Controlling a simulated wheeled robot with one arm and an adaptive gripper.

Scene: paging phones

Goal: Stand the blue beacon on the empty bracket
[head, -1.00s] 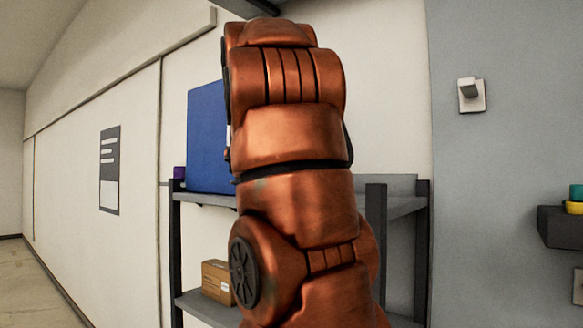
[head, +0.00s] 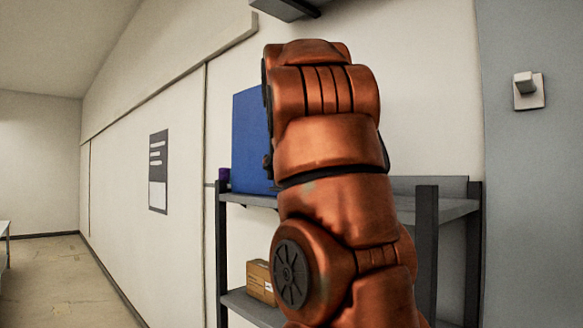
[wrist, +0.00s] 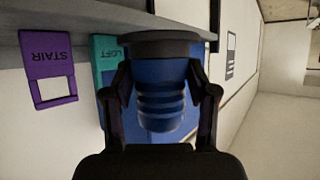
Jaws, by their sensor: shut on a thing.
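The blue beacon (wrist: 160,110) has a ribbed blue body and a wide dark base; it shows in the wrist view. My gripper (wrist: 160,78) is shut on it, one finger on each side of the body. The wrist picture is upside down: label letters are inverted and the beacon's base points to the top. The base is close against a grey ledge (wrist: 60,38); I cannot tell whether they touch. Beside it are a purple tag reading STAIR (wrist: 48,58) and a teal tag reading LOFT (wrist: 103,50). In the head view my arm hides gripper and beacon. I cannot identify the empty bracket.
In the head view, a dark-framed grey shelf (head: 450,208) stands behind my arm. A wall poster (head: 158,172) hangs left. Floor at left is open.

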